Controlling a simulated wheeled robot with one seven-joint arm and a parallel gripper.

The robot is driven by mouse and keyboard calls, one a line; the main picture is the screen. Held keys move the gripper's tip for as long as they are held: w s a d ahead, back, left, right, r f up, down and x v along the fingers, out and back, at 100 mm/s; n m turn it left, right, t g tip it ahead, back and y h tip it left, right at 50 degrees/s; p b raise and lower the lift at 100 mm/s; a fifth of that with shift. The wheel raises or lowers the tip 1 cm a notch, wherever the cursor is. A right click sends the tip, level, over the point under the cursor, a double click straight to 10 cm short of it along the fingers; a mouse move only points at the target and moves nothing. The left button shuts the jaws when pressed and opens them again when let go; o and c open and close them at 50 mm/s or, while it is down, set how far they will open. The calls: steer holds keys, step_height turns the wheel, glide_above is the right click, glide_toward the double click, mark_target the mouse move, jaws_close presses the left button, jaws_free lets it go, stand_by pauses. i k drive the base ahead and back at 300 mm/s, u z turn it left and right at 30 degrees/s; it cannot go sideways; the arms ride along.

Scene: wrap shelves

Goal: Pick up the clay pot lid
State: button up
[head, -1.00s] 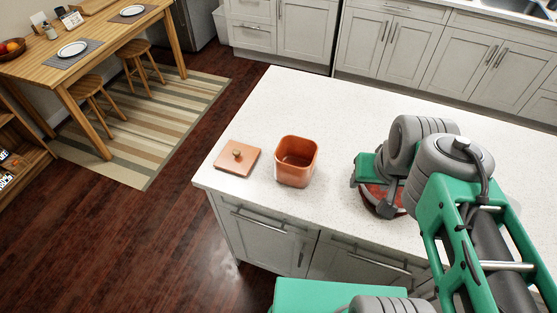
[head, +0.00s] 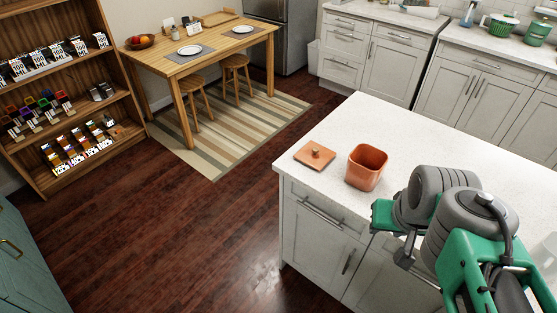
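The clay pot lid (head: 315,156) is a flat orange-brown square with a small round knob on top. It lies on the white counter near its left corner. The square clay pot (head: 367,168) stands open just to its right, apart from the lid. My gripper (head: 385,225) is at the counter's front edge, to the right of and nearer than the pot, clear of the lid. Its fingers are mostly hidden behind my arm's grey wrist, so I cannot see whether it is open or shut.
The white counter top (head: 400,120) is bare behind the pot. A wooden dining table (head: 165,62) with plates and stools stands on a striped rug (head: 215,150) at the back left. A shelf with packages (head: 60,130) stands at the far left. The dark wood floor is open.

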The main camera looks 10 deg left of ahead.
mark_target(312, 154)
steer(key=u, duration=2)
steer(key=i, duration=2.65)
steer(key=z, duration=3.05)
steer(key=i, duration=0.5)
steer(key=u, duration=0.05)
